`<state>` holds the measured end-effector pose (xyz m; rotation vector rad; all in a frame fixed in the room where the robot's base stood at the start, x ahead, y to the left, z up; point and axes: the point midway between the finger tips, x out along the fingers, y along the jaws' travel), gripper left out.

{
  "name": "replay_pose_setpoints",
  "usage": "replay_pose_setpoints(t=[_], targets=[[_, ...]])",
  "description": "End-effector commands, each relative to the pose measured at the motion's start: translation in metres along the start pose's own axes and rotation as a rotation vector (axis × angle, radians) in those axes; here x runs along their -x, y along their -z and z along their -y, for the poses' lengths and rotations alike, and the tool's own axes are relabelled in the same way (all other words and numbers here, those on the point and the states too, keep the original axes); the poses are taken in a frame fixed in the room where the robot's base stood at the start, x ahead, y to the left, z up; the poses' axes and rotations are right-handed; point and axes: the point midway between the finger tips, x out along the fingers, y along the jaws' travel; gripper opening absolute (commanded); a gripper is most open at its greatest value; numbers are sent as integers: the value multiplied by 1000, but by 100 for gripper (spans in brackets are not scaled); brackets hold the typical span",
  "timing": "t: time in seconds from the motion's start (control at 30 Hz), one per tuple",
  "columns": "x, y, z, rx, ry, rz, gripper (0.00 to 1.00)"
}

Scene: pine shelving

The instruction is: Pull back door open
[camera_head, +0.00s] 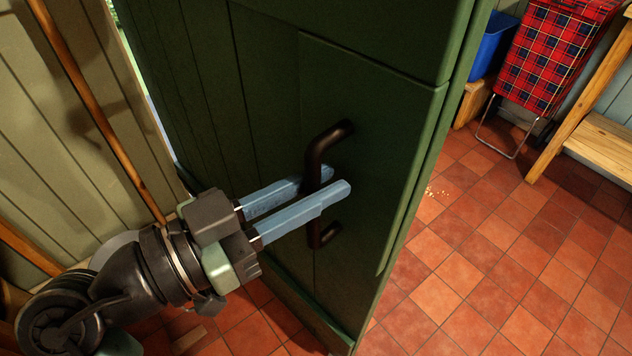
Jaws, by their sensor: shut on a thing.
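The back door (385,165) is a dark green panelled door and stands ajar, with a narrow strip of daylight along its left edge. A dark bronze pull handle (329,138) is fixed upright on its face. My gripper (332,183) reaches in from the lower left, with one light-blue finger on each side of the handle's bar. The fingers are shut on the handle. The far finger is partly hidden behind the handle.
A wooden pole (95,115) leans against the pale panelled wall (50,150) at left. A tartan trolley (555,50), a blue bin (492,45) and a wooden shelf (600,145) stand at the upper right.

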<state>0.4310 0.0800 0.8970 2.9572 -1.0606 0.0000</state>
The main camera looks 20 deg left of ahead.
Motion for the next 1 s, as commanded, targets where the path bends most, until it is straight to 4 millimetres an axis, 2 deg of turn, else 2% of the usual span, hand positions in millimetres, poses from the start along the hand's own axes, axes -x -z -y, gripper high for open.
replay_pose_setpoints(t=[0.03, 0.2, 0.57, 0.73, 1.0], targets=[[0, 0, 0, 0, 1, 1, 22], [0, 0, 0, 0, 1, 0, 50], [5, 0, 1, 0, 3, 0, 50], [31, 2, 1, 1, 7, 0, 50], [92, 2, 2, 1, 7, -1, 50]])
